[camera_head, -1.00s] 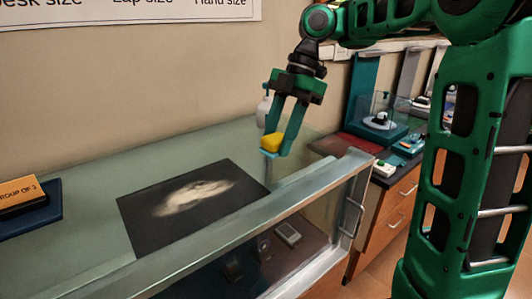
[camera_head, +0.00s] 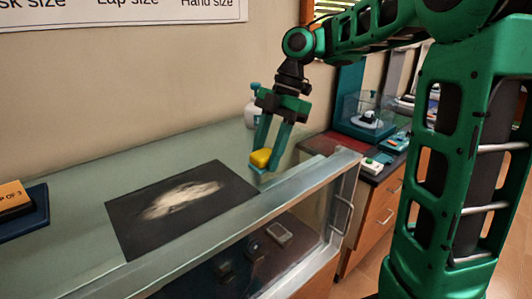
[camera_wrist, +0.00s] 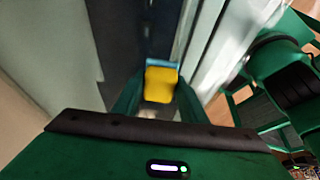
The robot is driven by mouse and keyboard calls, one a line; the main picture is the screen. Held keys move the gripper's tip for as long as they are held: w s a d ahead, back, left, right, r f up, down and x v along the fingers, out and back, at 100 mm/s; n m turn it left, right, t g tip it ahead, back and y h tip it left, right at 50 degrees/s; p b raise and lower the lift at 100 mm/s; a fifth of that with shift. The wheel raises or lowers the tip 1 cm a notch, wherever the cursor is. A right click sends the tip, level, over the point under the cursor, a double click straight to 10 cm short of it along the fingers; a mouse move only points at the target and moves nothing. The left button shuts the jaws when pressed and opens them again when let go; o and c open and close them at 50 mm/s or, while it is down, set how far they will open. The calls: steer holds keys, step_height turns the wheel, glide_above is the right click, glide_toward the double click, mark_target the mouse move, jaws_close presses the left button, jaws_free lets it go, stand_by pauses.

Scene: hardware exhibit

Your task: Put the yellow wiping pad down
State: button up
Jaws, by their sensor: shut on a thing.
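The yellow wiping pad (camera_head: 261,157) is between the fingers of my gripper (camera_head: 266,165), which is shut on it. A blue layer shows along one side of the pad. My gripper points down and holds the pad near the right end of the glass display case (camera_head: 80,180), by its front edge. In the wrist view the pad (camera_wrist: 160,85) sits between the fingertips, with the blue layer at its far end. I cannot tell whether the pad touches the glass.
A dark mat with a pale smudge (camera_head: 183,203) lies on the case top, left of my gripper. A white bottle (camera_head: 251,113) stands behind the gripper. A metal rail (camera_head: 290,180) runs along the case's front edge.

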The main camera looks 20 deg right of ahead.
steer(key=shift+f, duration=0.25)
